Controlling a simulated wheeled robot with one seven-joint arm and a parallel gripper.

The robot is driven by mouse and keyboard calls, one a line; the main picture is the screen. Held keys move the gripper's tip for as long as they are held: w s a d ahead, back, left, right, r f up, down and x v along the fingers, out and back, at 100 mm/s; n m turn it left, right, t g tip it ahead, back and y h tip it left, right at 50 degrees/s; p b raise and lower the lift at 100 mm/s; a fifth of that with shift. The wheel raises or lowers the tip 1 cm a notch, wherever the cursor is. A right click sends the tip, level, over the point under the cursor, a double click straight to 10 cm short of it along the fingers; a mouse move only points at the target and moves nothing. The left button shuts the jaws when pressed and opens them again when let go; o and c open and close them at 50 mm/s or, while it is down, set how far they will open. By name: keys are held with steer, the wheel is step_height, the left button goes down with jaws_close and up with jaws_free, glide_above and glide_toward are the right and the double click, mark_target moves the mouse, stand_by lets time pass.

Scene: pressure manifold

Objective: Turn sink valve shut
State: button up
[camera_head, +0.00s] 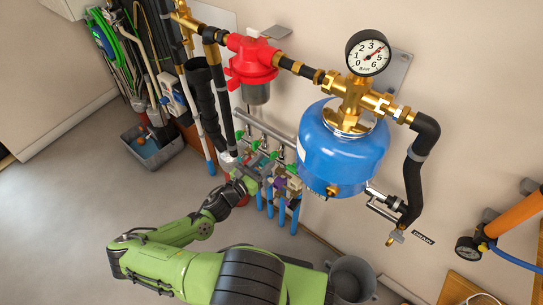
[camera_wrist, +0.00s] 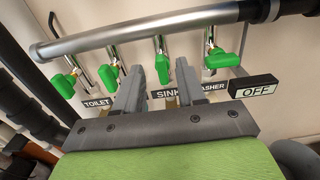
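The sink valve is the green handle (camera_wrist: 162,70) above the "SINK" label (camera_wrist: 167,93) in the wrist view. It hangs from a metal stem under the horizontal pipe, its long side running up and down in the picture. My gripper (camera_wrist: 159,77) is open, with one finger on each side of this handle. A gap shows on both sides, and I cannot tell whether either finger touches it. In the head view my gripper (camera_head: 256,172) is at the manifold, below the row of green handles; the sink handle cannot be singled out there.
Other green handles flank it: one left (camera_wrist: 108,76), one far left (camera_wrist: 64,86), one right (camera_wrist: 220,58). An "OFF" plate (camera_wrist: 255,90) is at right. A blue tank (camera_head: 342,155) and red filter (camera_head: 250,60) are close to the manifold. Open floor lies left.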

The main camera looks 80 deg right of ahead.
mark_target(271, 156)
steer(key=x, duration=0.5)
steer(key=shift+b, duration=0.35)
steer(key=shift+c, duration=0.4)
jaws_close()
